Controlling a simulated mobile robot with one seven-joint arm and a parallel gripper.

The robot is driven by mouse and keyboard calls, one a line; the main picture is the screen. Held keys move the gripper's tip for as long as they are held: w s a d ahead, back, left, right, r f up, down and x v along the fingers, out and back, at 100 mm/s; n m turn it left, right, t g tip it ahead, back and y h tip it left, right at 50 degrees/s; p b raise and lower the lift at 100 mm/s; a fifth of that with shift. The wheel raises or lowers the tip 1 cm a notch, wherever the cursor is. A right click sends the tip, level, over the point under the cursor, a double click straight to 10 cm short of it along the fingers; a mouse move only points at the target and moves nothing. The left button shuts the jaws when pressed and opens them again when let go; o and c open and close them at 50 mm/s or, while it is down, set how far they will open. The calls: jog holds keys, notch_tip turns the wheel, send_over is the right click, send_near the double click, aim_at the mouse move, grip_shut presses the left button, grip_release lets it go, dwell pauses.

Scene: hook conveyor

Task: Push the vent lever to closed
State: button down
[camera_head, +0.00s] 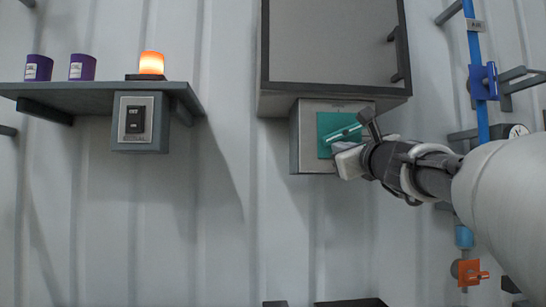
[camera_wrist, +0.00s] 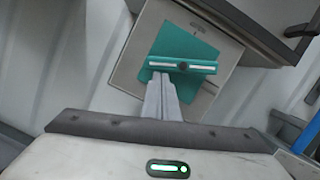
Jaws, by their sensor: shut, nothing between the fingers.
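The vent lever (camera_wrist: 183,65) is a teal bar with white stripes and a dark pivot at its middle, on a teal plate (camera_wrist: 207,57). In the head view the lever (camera_head: 345,133) slants up to the right on the grey wall box (camera_head: 309,142). My gripper (camera_wrist: 162,77) is shut and empty, its fingertips just below the lever's left half; whether they touch it I cannot tell. In the head view my gripper (camera_head: 341,147) is in front of the box and hides the lower right of the plate.
A grey cabinet (camera_head: 333,44) hangs just above the box. Blue pipe (camera_head: 482,120) with valves runs down the right. At left are a shelf (camera_head: 92,93) with purple cups and an orange lamp (camera_head: 151,63), and a switch box (camera_head: 141,122). The wall below the box is clear.

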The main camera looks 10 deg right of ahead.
jog(key=m, duration=0.2)
jog(key=a+r+m+h, duration=0.1)
jog(key=shift+a+m+b, duration=0.1)
jog(key=shift+m+b, duration=0.2)
jog(key=shift+m, duration=0.1)
jog(key=shift+a+r, duration=0.1)
jog(key=shift+a, duration=0.05)
dwell(0.4)
notch_tip(320, 180, down, 5)
jog(key=b, duration=0.5)
jog(key=p+v, duration=0.1)
jog(key=v, duration=0.9)
jog(key=shift+r, duration=0.35)
jog(key=shift+a, duration=0.2)
